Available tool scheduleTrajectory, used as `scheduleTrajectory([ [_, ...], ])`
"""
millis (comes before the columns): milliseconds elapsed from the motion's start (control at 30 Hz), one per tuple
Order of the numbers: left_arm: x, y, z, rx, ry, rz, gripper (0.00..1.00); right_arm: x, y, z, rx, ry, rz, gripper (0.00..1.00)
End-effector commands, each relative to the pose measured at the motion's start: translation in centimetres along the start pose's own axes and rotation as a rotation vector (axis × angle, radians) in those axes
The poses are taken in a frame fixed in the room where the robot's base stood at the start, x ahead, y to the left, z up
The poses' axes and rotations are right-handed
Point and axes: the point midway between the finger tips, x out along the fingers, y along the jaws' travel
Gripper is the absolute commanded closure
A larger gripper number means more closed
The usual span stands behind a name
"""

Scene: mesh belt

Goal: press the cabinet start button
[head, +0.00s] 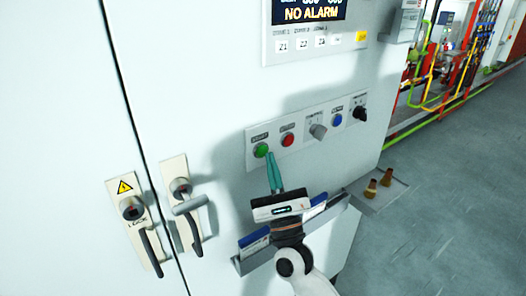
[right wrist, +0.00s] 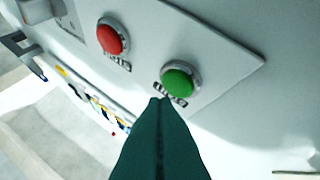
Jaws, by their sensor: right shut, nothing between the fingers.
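The green start button (head: 261,150) is at the left end of the control strip (head: 305,130) on the white cabinet. In the right wrist view the green button (right wrist: 180,80) sits just beyond my fingertips. My right gripper (head: 269,154) is shut and empty, its green fingers pointing up at the strip just below and right of the button. In the right wrist view the fingertips (right wrist: 160,100) lie over the button's label, beside the button; whether they touch the panel I cannot tell. The red stop button (head: 287,139) is right of the green one. My left gripper is not in view.
A grey knob (head: 318,131), a blue button (head: 337,120) and a black knob (head: 360,114) continue the strip. A display (head: 310,11) reads NO ALARM above. Door handles (head: 188,210) stick out at left. A document holder (head: 240,266) and a small shelf (head: 372,201) stand below.

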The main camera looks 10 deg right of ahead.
Motion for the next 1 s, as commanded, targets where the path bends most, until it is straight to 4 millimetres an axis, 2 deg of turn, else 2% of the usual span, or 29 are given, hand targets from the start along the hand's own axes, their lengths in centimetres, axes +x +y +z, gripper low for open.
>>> scheduleTrajectory([
  [533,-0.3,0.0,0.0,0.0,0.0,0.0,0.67,-3.2,2.3,-2.3,0.0,-0.001,0.0,1.0],
  [1000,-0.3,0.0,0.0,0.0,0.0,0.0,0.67,-3.5,2.5,-2.5,0.0,0.0,0.0,1.0],
])
